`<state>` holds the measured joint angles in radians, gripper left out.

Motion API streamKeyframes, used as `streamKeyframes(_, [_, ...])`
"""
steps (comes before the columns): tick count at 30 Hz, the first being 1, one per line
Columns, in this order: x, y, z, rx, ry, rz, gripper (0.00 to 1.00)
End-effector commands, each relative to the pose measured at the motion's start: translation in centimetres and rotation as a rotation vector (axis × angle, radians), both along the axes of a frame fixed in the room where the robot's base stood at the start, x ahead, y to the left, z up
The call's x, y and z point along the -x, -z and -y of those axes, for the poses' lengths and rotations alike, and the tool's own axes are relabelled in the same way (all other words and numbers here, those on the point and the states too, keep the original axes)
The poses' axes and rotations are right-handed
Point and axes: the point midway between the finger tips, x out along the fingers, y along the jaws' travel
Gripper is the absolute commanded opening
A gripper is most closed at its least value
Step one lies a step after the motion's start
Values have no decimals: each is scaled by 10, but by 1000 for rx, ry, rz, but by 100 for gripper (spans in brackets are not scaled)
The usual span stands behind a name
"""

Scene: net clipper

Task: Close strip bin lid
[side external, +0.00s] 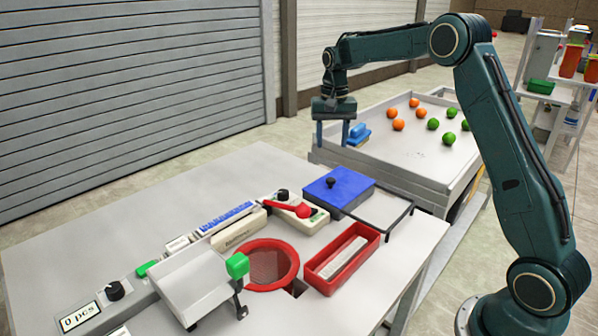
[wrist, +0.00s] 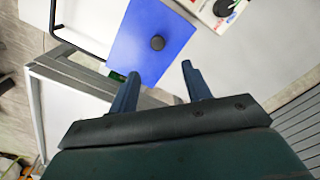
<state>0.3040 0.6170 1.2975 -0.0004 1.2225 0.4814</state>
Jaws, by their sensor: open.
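A red open bin (side external: 338,280) holding a pale strip stands nearer the front. I cannot tell which container the lid belongs to. My gripper (side external: 333,143) points down, open and empty, beyond the lid near the cart's left edge. In the wrist view my gripper (wrist: 158,70) shows both fingers apart, with nothing between them.
A black-framed pale panel (side external: 383,210) adjoins the lid. A red ring (side external: 270,265), a red-handled tool (side external: 300,210) and a white tray with a green block (side external: 238,265) crowd the table.

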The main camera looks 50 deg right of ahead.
Motion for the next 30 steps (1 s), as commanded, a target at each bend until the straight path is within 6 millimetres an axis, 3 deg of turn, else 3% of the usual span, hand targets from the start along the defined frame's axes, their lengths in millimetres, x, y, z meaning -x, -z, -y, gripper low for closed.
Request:
streamKeyframes(6, [-1, -23, 0, 1, 0, 2, 48])
streamKeyframes(23, [1, -30, -1, 1, -3, 3, 48])
streamKeyframes(30, [14, -48, -14, 9, -44, 29, 48])
